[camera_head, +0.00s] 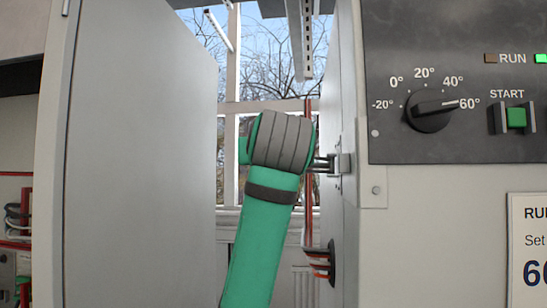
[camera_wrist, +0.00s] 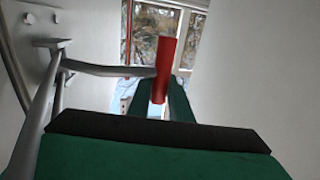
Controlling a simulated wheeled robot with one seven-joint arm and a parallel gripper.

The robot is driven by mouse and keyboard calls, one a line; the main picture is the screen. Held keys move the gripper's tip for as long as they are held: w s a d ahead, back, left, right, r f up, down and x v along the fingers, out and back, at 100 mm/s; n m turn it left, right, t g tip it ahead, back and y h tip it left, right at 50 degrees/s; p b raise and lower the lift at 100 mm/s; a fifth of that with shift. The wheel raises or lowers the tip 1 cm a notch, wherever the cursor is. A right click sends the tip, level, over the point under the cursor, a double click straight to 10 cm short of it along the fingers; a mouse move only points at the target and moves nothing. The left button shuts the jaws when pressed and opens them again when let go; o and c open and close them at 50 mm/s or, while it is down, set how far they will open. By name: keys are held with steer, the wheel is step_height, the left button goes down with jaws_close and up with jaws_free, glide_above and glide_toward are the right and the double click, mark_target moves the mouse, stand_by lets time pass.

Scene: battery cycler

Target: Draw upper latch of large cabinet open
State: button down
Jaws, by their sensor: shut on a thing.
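The upper latch (camera_head: 340,162) is a small grey metal fitting on the side wall of the large cabinet (camera_head: 440,220), at the right in the head view. In the wrist view, the latch (camera_wrist: 58,44) is on the pale wall at left, with a grey lever reaching right to a red handle (camera_wrist: 164,68). My gripper (camera_wrist: 160,98) has green fingers, shut on the red handle. In the head view, my green arm rises between the cabinet and a tall grey panel, and hides the fingers and handle.
The tall grey panel (camera_head: 140,160) stands at left, leaving a narrow gap around my arm. A dark control panel (camera_head: 455,80) has a dial (camera_head: 431,110) and a green start button (camera_head: 516,117). A cable bundle (camera_head: 320,262) enters the cabinet side below the latch.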

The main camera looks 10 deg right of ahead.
steer(key=shift+s, duration=0.1)
steer(key=c, duration=1.6)
jaws_free()
steer(key=shift+s+a, duration=0.25)
steer(key=shift+s, duration=1.55)
steer(key=shift+s+a, duration=0.25)
steer(key=shift+s, duration=1.5)
steer(key=shift+s+a, duration=0.25)
steer(key=shift+s, duration=1.55)
steer(key=shift+w, duration=0.15)
